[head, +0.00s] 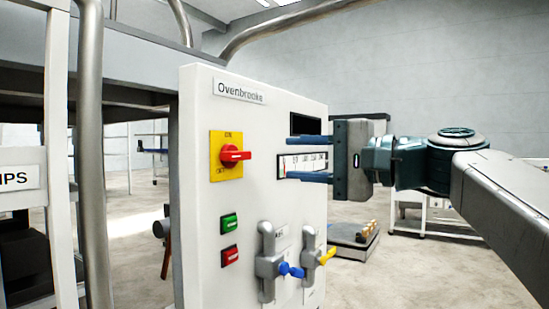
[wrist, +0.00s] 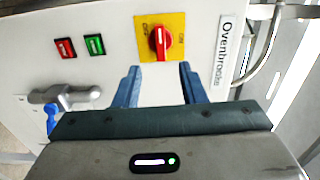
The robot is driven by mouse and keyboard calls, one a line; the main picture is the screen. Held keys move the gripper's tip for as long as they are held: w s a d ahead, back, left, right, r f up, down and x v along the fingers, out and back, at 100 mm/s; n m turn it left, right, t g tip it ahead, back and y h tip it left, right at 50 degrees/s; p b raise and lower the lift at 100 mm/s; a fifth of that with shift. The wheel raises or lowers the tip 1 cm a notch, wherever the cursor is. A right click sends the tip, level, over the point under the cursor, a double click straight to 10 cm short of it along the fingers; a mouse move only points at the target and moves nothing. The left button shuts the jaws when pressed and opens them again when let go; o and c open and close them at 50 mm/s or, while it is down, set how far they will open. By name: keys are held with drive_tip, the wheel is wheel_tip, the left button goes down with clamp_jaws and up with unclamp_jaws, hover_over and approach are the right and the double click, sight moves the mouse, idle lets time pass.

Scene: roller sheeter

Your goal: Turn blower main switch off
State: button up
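The main switch is a red rotary knob (head: 234,155) on a yellow plate (head: 227,172), on the upper left of a white panel marked "Ovenbrooke". In the head view its handle points sideways to the right. The red knob (wrist: 160,42) also shows at the top middle of the wrist view, ahead of the fingers. My gripper (head: 308,159) is open and empty, with two blue fingers apart. In the head view the fingertips are to the right of the knob. In the wrist view the gripper (wrist: 158,82) faces the panel, and the knob lies between the lines of the fingers, not touched.
Below the switch are a green button (head: 229,223) and a red button (head: 230,256). Grey valves with a blue handle (head: 291,271) and a yellow handle (head: 327,256) stick out lower right. A metal pipe (head: 91,150) stands left of the panel.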

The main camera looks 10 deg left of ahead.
drive_tip(key=v, duration=0.2)
drive_tip(key=shift+s+d, duration=0.1)
drive_tip(key=shift+d, duration=0.15)
idle(0.5)
drive_tip(key=s+d+f+g+h+p, duration=0.1)
drive_tip(key=s+d+f+h+p, duration=0.15)
drive_tip(key=f+h+p, duration=0.35)
drive_tip(key=s+d+f+n+g+h+p, duration=0.1)
drive_tip(key=d+f+h+p, duration=0.1)
drive_tip(key=d+f+p, duration=0.4)
drive_tip(key=s+d+f+h+p, duration=0.15)
drive_tip(key=f+h+p, duration=0.25)
drive_tip(key=f, duration=0.4)
drive_tip(key=s+d+f+n+g+h+p, duration=0.2)
drive_tip(key=s+d+f+n+h+p, duration=0.1)
drive_tip(key=s, duration=0.5)
drive_tip(key=d+f+h+p, duration=0.1)
drive_tip(key=d+f+p, duration=0.1)
drive_tip(key=d, duration=0.1)
drive_tip(key=shift+d+f+h, duration=0.15)
drive_tip(key=shift+f+h, duration=0.15)
drive_tip(key=shift+f, duration=0.1)
